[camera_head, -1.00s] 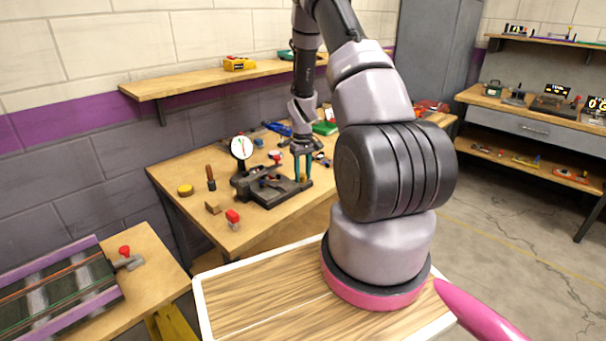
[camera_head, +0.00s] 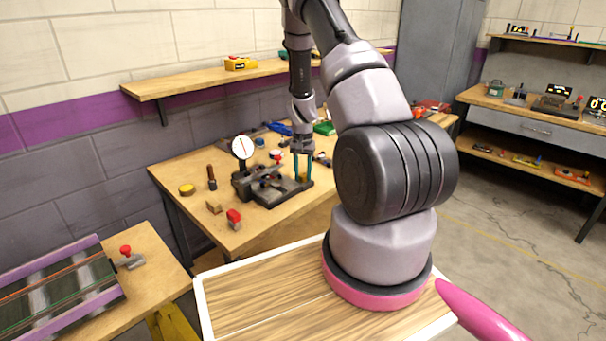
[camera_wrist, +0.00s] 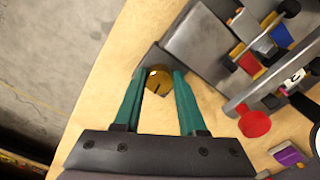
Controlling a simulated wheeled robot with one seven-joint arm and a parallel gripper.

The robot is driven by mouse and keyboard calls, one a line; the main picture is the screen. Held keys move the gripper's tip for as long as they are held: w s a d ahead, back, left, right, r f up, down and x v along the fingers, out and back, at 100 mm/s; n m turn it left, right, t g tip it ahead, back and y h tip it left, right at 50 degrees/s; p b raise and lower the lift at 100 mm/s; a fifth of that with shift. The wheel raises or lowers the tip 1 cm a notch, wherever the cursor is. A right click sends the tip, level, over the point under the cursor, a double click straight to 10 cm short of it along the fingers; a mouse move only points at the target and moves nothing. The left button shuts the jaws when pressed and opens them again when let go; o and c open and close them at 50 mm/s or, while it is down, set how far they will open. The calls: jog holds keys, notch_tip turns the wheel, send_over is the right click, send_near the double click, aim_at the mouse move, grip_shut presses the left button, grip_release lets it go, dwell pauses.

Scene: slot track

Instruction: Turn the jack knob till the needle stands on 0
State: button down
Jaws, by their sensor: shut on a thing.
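The jack knob (camera_wrist: 159,84) is a round brass knob with a dark line on its face, at the end of the dark metal fixture (camera_head: 270,192) on the bench. My gripper (camera_wrist: 160,74) has its two teal fingers on either side of the knob, shut on it. In the head view my gripper (camera_head: 303,179) points down at the fixture's right end, and the knob is mostly hidden between the fingers. The white round dial (camera_head: 242,147) stands above the fixture's left side. Its needle is too small to read against the 0.
A red-topped block (camera_head: 234,218), a wooden block (camera_head: 214,207), a yellow disc (camera_head: 187,190) and a wooden-handled tool (camera_head: 212,178) lie left of the fixture. A red knob (camera_wrist: 254,124) on a grey bar is near my right finger. Bare bench surrounds the fixture's front.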

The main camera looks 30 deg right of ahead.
aim_at(303, 175)
jog(key=shift+m, duration=0.3)
dwell(0.4)
jog(key=c, duration=0.8)
grip_release()
jog(key=shift+o, duration=0.2)
notch_tip(303, 175, up, 11)
